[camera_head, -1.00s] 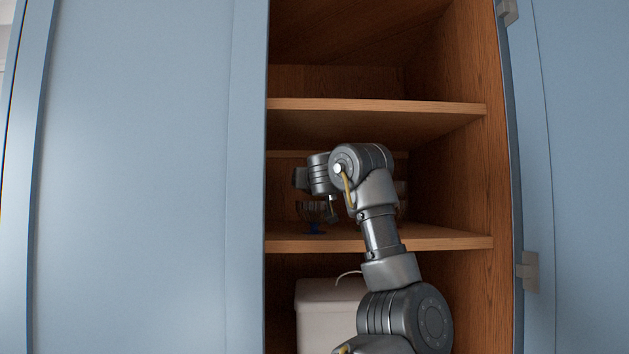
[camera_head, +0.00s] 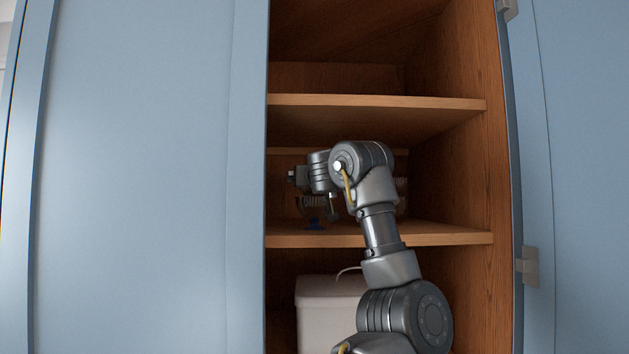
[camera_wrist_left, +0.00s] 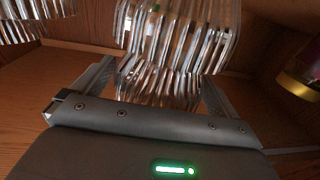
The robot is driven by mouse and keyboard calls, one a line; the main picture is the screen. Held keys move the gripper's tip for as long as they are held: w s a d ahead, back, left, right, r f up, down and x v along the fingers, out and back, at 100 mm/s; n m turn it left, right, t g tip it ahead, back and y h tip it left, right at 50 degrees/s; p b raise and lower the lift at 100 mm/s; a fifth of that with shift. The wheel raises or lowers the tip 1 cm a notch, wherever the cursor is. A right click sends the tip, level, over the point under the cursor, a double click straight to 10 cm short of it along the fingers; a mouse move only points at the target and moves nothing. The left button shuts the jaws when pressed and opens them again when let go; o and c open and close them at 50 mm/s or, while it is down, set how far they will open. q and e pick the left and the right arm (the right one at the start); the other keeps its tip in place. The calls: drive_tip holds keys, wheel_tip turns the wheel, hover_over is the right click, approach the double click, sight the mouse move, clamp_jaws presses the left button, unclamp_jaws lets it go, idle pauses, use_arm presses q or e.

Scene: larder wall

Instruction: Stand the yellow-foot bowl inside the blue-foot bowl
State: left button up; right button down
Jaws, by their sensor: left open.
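More ribbed glass (camera_wrist_left: 22,18) shows at top left. My arm hides most of the gripper in the head view. I cannot identify a yellow foot for certain.
A gold-rimmed, dark reddish object (camera_wrist_left: 298,82) stands at the right of the wrist view. In the head view, ribbed glass (camera_head: 402,188) shows right of my arm. The upper shelf (camera_head: 380,101) is close above; a white bin (camera_head: 328,315) stands below. A blue door (camera_head: 140,180) bounds the left.

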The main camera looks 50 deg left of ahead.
use_arm(q)
drive_tip(key=shift+r+p, duration=0.45)
drive_tip(key=shift+r, duration=0.2)
drive_tip(key=d+b, duration=0.1)
drive_tip(key=s+f+b, duration=0.1)
drive_tip(key=d+b, duration=0.1)
drive_tip(key=b, duration=0.1)
drive_tip(key=shift+s+d+f, duration=0.25)
drive_tip(key=shift+s+d, duration=0.05)
drive_tip(key=shift+d, duration=0.05)
drive_tip(key=b+v, duration=0.5)
drive_tip(key=v, duration=0.4)
drive_tip(key=shift+r, duration=0.5)
